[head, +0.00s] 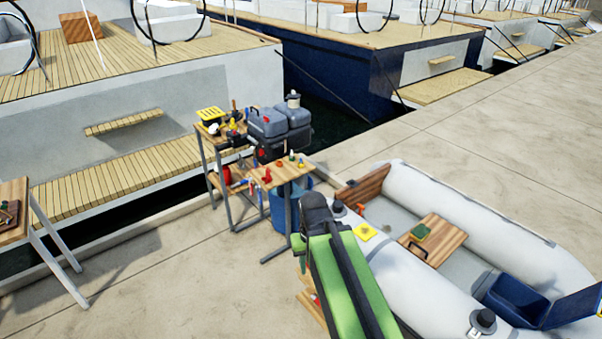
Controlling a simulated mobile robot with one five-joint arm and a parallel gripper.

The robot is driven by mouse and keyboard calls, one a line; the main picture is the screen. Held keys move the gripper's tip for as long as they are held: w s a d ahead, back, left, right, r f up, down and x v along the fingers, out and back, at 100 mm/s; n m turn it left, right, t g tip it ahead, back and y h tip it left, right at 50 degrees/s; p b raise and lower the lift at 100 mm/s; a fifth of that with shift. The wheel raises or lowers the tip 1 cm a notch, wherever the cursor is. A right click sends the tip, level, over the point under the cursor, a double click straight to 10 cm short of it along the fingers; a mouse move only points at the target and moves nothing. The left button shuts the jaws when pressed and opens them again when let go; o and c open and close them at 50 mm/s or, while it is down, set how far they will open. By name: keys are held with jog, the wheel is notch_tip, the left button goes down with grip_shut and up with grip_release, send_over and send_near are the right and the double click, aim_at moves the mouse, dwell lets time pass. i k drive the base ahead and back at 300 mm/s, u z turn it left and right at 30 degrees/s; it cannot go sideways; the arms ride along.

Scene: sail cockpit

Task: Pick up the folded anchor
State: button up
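I cannot make out a folded anchor for certain. A small dark looped object (418,249) lies on the wooden seat (447,236) of the grey inflatable dinghy, at the right, but it is too small to identify. A green and black structure, which looks like my own arm, rises from the bottom centre beside the dinghy. No gripper fingers can be seen at its dark upper end.
A small wooden-topped table (283,172) holds small coloured items. The dinghy (455,205) blocks the right. Another wooden table (12,193) stands at the left edge. Concrete at lower left (150,290) is clear.

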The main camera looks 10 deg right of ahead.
aim_at(241, 166)
jog(key=u, duration=0.65)
jog(key=i, duration=3.8)
jog(key=u, duration=0.7)
jog(key=i, duration=1.05)
